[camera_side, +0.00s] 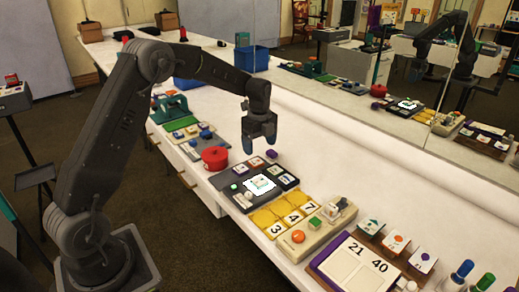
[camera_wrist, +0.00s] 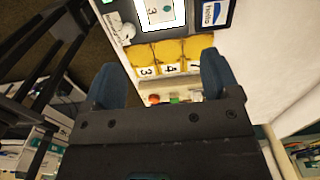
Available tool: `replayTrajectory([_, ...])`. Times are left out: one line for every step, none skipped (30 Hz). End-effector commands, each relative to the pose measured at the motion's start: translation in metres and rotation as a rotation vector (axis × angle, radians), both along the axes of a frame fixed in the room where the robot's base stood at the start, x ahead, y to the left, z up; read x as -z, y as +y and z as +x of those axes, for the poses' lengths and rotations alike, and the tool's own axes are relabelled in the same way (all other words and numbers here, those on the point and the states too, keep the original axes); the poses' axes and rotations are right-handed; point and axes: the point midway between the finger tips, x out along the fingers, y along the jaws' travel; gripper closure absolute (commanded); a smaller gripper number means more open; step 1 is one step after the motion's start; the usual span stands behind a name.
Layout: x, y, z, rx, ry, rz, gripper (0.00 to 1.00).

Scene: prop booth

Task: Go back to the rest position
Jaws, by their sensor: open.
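My gripper (camera_side: 260,146) hangs above the dark board in the side view, pointing down with two blue fingertips. The fingers are apart and nothing is between them. In the wrist view my gripper (camera_wrist: 160,85) shows its blue fingers spread wide, one on each side of the yellow number pads. The dark board (camera_side: 222,182) lies on the white table with a bright white panel (camera_side: 259,185) on it. The gap between the fingertips and the board is clear.
A red pot (camera_side: 215,158), yellow number pads (camera_side: 265,217), a beige button box (camera_side: 290,244) and a purple-edged number board (camera_side: 345,276) line the table. A blue bin (camera_side: 251,59) stands farther back. A mirror runs along the right. The white table strip beside it is bare.

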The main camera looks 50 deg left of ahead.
Motion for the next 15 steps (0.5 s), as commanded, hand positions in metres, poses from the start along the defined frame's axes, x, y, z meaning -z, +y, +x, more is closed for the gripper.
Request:
replayTrajectory([0.0,0.0,0.0,0.0,0.0,0.0,0.18])
replayTrajectory([0.0,0.0,0.0,0.0,0.0,0.0,0.18])
replayTrajectory([0.0,0.0,0.0,0.0,0.0,0.0,0.18])
replayTrajectory([-0.001,0.0,0.0,-0.001,-0.001,0.0,0.18])
replayTrajectory([-0.002,-0.001,0.0,-0.005,-0.002,0.001,0.18])
replayTrajectory([-0.005,-0.002,-0.001,-0.014,-0.006,0.002,0.18])
replayTrajectory([-0.009,-0.004,-0.003,-0.026,-0.012,0.003,0.18])
replayTrajectory([-0.015,-0.007,-0.005,-0.044,-0.018,0.005,0.18])
replayTrajectory([-0.024,-0.012,-0.009,-0.076,-0.03,0.008,0.18])
replayTrajectory([-0.032,-0.017,-0.013,-0.106,-0.04,0.009,0.18])
replayTrajectory([-0.042,-0.022,-0.018,-0.141,-0.052,0.011,0.18])
replayTrajectory([-0.055,-0.03,-0.025,-0.195,-0.07,0.012,0.18])
replayTrajectory([-0.065,-0.036,-0.032,-0.241,-0.085,0.012,0.18])
replayTrajectory([-0.076,-0.043,-0.04,-0.287,-0.101,0.011,0.18])
replayTrajectory([-0.088,-0.052,-0.05,-0.35,-0.122,0.007,0.18])
